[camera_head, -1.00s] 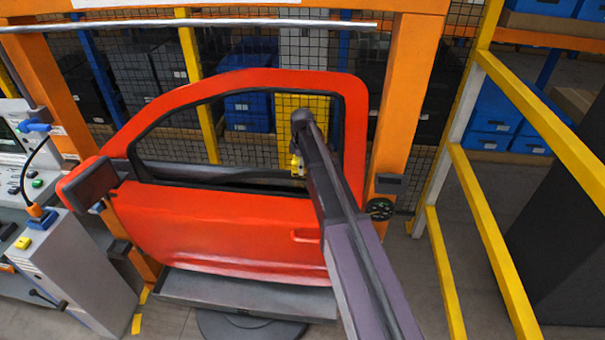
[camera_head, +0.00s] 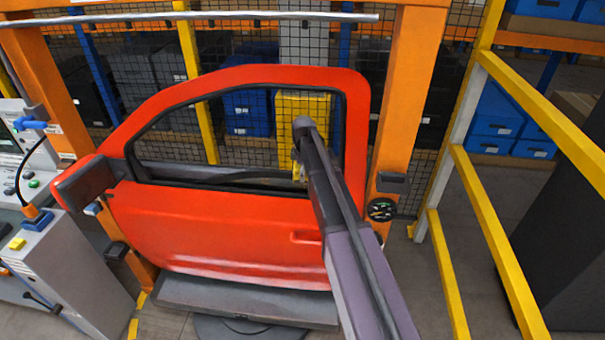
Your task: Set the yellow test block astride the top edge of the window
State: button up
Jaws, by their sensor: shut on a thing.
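The red door (camera_head: 220,232) stands upright on a dark stand, with its dark-framed window opening facing me. A grey band (camera_head: 215,177) runs along the bottom of the opening; I cannot tell whether it is the window's top edge. My arm reaches in from the lower right, and my gripper (camera_head: 298,162) is small and partly hidden behind its end, in front of the opening's right part. It is shut on the small yellow test block (camera_head: 298,173), which appears just above the lower sill. I cannot tell whether the block touches the window or sits astride anything.
An orange post (camera_head: 405,110) stands right of the door, and a yellow rail (camera_head: 490,200) further right. A mirror (camera_head: 83,186) sticks out at the door's left. A grey cabinet (camera_head: 75,270) is at lower left. Mesh, blue bins and a yellow bin (camera_head: 312,105) lie behind.

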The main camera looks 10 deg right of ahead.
jog(key=o, duration=1.2)
jog(key=shift+f, duration=0.15)
notch_tip(320, 180, up, 8)
jog(key=p, duration=0.8)
jog(key=shift+s+a+m, duration=0.1)
jog(key=shift+s+m, duration=2.3)
jog(key=shift+s, duration=2.45)
jog(key=shift+s+d+m, duration=0.1)
jog(key=shift+s+m, duration=2.3)
jog(key=shift+s, duration=2.5)
jog(key=shift+s+a+m, duration=0.1)
jog(key=shift+s+m, duration=2.3)
jog(key=shift+s, duration=2.45)
